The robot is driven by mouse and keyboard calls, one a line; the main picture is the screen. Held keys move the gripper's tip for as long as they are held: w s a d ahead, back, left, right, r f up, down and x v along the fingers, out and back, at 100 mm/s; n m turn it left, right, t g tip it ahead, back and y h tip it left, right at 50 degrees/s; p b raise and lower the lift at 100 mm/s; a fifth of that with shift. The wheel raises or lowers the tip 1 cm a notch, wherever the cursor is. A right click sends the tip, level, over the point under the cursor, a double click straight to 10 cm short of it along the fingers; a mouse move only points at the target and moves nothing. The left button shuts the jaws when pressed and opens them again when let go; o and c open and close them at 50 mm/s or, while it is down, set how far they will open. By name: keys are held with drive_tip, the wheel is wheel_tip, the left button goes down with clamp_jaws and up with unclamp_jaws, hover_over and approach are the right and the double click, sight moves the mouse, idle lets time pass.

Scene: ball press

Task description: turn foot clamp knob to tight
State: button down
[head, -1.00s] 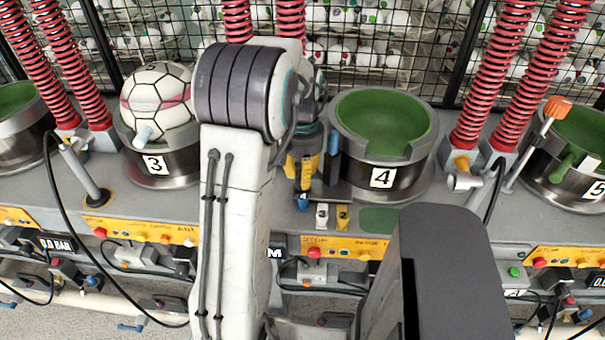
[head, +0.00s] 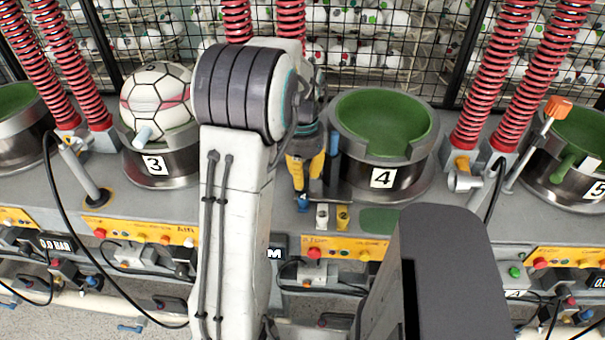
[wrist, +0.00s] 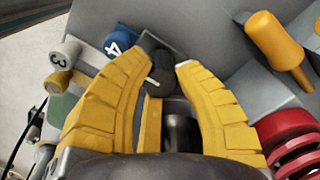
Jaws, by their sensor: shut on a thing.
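My gripper (wrist: 157,66) has yellow ribbed fingers on either side of a dark knob (wrist: 158,80) with a white line on its top, and is shut on it. The line runs at a slant in the wrist view. In the head view my gripper (head: 301,194) points down at the bench between station 3 and station 4 (head: 383,178). I cannot read any tight marking.
A red spring (wrist: 292,142) is close at lower right. A panelled ball (head: 157,98) sits in station 3. Station 4's green cup (head: 382,122) is empty.

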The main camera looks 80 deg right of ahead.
drive_tip(key=shift+f, duration=0.1)
drive_tip(key=c, duration=0.9)
unclamp_jaws()
